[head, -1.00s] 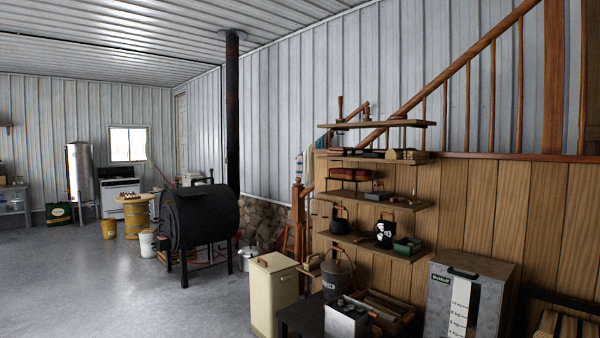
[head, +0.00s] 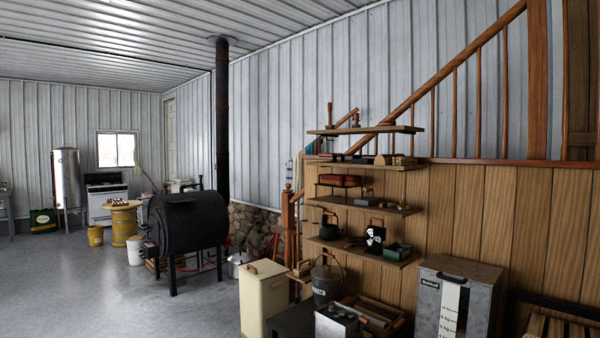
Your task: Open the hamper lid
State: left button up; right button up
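A tall cream bin with a flat lid (head: 264,270) and a small wooden handle stands on the floor at the bottom centre of the head view; it looks like the hamper (head: 263,308). Its lid appears shut. Its base is cut off by the lower edge of the picture. Neither of my grippers is in view.
A black barrel stove (head: 188,220) stands on legs left of the bin. A dark low stand (head: 292,320), a lidded metal pail (head: 326,284) and a grey dispenser (head: 458,300) crowd its right. Open concrete floor (head: 120,290) lies to the left.

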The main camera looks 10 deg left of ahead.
aim_at(261, 269)
jog(key=i+j+u, duration=0.4)
jog(key=i, duration=0.35)
jog(key=i+j+u, duration=0.25)
jog(key=i+u, duration=0.2)
jog(key=i, duration=0.3)
jog(key=i+l+u, duration=0.1)
jog(key=i+u, duration=0.3)
jog(key=i, duration=0.4)
jog(key=i+u, duration=0.25)
jog(key=i, duration=1.6)
